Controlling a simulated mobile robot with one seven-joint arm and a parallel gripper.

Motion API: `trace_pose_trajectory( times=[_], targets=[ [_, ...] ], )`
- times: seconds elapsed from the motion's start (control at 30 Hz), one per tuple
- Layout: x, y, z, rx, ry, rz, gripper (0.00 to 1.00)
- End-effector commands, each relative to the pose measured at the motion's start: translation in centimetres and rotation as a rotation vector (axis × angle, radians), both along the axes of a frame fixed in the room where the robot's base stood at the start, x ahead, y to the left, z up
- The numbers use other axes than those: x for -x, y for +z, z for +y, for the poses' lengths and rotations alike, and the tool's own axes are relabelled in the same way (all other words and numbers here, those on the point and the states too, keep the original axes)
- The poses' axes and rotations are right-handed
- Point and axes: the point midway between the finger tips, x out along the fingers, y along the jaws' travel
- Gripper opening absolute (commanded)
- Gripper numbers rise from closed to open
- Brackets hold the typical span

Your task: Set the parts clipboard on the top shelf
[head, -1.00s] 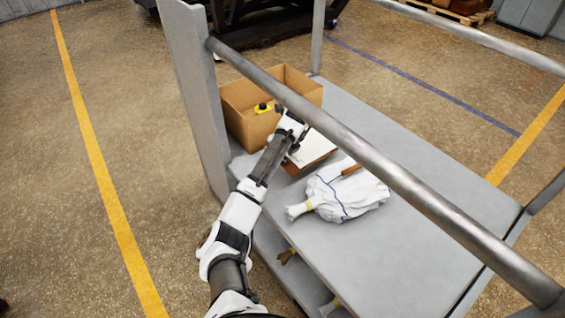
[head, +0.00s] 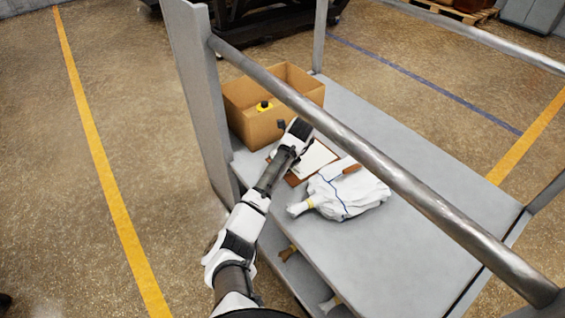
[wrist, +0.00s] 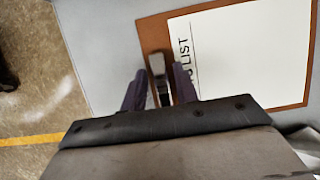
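The parts clipboard (head: 314,161) is a brown board with a white sheet, lying face up on the grey shelf just left of the white cloth bundle. My gripper (wrist: 160,88) is over that edge. Its two dark fingers stand apart, one on each side of the clip, with narrow gaps visible. In the head view my gripper (head: 292,132) hides part of the board's left side.
The top shelf (head: 400,240) holds an open cardboard box (head: 250,120) with a yellow item (head: 264,106) behind my gripper. The white cloth bundle (head: 345,192) is close on the right. A metal rail (head: 400,190) crosses above the shelf. The shelf's right part is clear.

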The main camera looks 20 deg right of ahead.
Motion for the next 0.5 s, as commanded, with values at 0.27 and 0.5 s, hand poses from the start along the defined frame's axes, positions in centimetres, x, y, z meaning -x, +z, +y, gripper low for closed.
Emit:
trace_pose_trajectory(
  times=[0.27,0.5],
  targets=[
    [0.0,0.0,0.0,0.0,0.0,0.0,0.38],
    [0.5,1.7,-0.3,0.003,-0.002,-0.003,0.38]
  ],
)
